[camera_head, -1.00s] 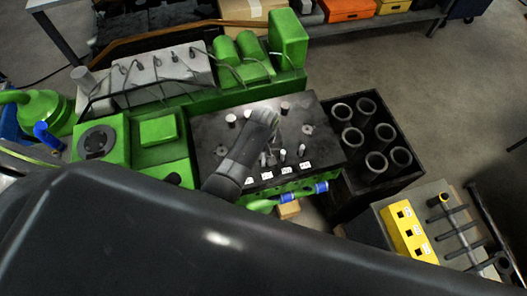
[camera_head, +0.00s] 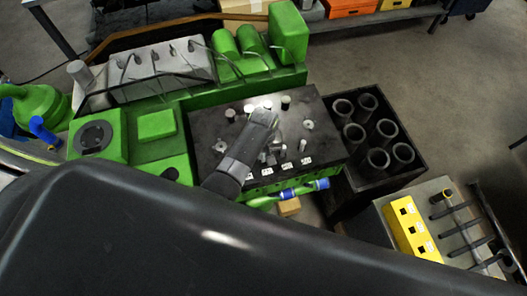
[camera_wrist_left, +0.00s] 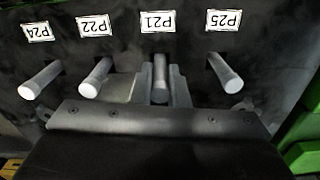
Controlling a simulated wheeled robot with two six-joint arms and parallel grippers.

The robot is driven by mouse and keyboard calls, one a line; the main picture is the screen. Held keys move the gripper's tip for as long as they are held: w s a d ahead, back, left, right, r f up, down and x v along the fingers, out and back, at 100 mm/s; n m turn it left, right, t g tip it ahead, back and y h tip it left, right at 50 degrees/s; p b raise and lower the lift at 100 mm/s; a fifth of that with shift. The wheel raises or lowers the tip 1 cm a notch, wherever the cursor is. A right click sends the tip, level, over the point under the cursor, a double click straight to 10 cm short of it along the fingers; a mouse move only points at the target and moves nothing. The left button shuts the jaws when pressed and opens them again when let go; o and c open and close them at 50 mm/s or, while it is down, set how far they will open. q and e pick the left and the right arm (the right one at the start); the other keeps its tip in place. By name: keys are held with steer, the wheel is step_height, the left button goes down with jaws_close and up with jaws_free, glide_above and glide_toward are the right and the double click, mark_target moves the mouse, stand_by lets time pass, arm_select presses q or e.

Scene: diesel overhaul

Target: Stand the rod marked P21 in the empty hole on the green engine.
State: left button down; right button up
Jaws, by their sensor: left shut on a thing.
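The green engine (camera_head: 157,125) has a dark top plate (camera_head: 205,122) with short pale rods standing in it. Four white labels sit along its front edge; in the left wrist view they read upside down: P24, P22, P21 and P25. My left gripper (camera_wrist_left: 160,82) is shut on the rod at the P21 label (camera_wrist_left: 160,65). That rod stands in line with its neighbours, and its lower end appears at the plate. In the head view the left gripper (camera_head: 268,147) is over the front row, its fingertips partly hidden. I cannot make out the empty hole. My right gripper is not in view.
Neighbouring rods (camera_wrist_left: 95,78) and (camera_wrist_left: 225,73) stand close on both sides of the fingers. A black crate of grey cylinders (camera_head: 420,165) stands right of the engine. A yellow block (camera_head: 408,228) lies on a grey table at lower right.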

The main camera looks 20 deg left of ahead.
arm_select(q)
steer(key=shift+f, duration=0.4)
steer(key=c, duration=1.3)
jaws_free()
steer(key=shift+c, duration=0.2)
step_height(320, 180, up, 7)
steer(key=p, duration=0.6)
steer(key=shift+f+p, duration=0.15)
steer(key=shift+p, duration=0.2)
step_height(320, 180, up, 11)
steer(key=shift+b, duration=0.3)
steer(key=shift+f, duration=0.15)
